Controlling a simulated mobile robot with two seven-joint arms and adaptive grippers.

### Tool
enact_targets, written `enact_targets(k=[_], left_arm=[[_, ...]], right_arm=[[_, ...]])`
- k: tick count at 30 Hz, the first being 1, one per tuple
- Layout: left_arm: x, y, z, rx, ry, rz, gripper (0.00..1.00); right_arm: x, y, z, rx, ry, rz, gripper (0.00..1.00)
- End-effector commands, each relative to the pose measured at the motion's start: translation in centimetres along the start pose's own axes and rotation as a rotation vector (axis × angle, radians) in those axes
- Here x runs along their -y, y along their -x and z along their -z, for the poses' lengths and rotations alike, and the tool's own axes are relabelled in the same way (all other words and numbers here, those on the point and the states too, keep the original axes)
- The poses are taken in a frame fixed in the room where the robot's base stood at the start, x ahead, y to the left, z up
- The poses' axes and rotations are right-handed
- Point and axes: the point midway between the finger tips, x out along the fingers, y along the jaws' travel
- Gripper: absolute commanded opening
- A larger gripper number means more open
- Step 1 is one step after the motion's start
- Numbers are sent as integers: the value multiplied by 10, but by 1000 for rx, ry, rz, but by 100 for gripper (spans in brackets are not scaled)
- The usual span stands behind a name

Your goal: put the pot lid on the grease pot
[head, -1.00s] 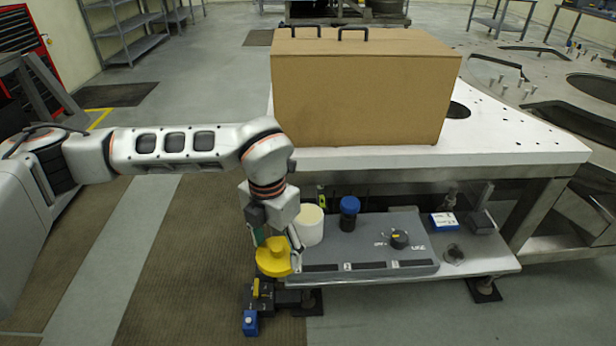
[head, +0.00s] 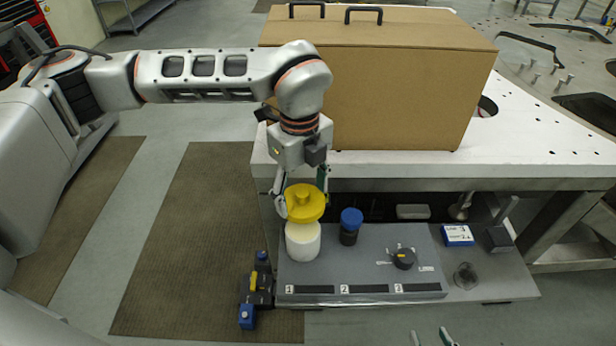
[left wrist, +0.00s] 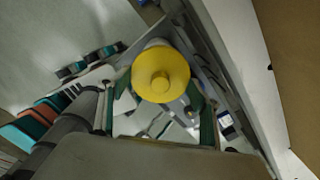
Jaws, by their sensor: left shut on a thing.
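The yellow pot lid (head: 305,205) is held knob up in my left gripper (head: 303,189), whose fingers stand on either side of it. The lid also shows in the left wrist view (left wrist: 160,75), where it covers most of the pot. The white grease pot (head: 303,243) stands upright at the left end of the grey shelf tray. The lid is over the pot's top in the head view; I cannot tell whether they touch. Two fingertips of my right gripper (head: 431,338) show apart at the bottom edge, with nothing between them.
A blue-capped dark jar (head: 349,228) stands just right of the pot. The grey tray (head: 365,270) bears a dark knob (head: 403,259). A blue-and-white box (head: 458,235) lies farther right. The white tabletop (head: 400,165) with a large cardboard box (head: 390,85) overhangs behind.

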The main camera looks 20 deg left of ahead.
Motion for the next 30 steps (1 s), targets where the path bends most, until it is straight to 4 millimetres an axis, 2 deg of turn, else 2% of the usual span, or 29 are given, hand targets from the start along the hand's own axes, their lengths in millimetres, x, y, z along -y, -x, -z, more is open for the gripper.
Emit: enact_targets(k=[3, 9, 24, 30], left_arm=[[0, -3, 0, 0, 1, -1, 42], [0, -14, 0, -1, 1, -1, 42], [-1, -59, 0, -2, -1, -2, 42], [-1, -70, 0, -1, -1, -1, 42]], right_arm=[[7, 6, -18, 31, -5, 9, 40], [11, 4, -35, 52, -6, 15, 40], [14, -8, -51, 48, -8, 15, 40], [14, -10, -57, 52, -7, 15, 40]])
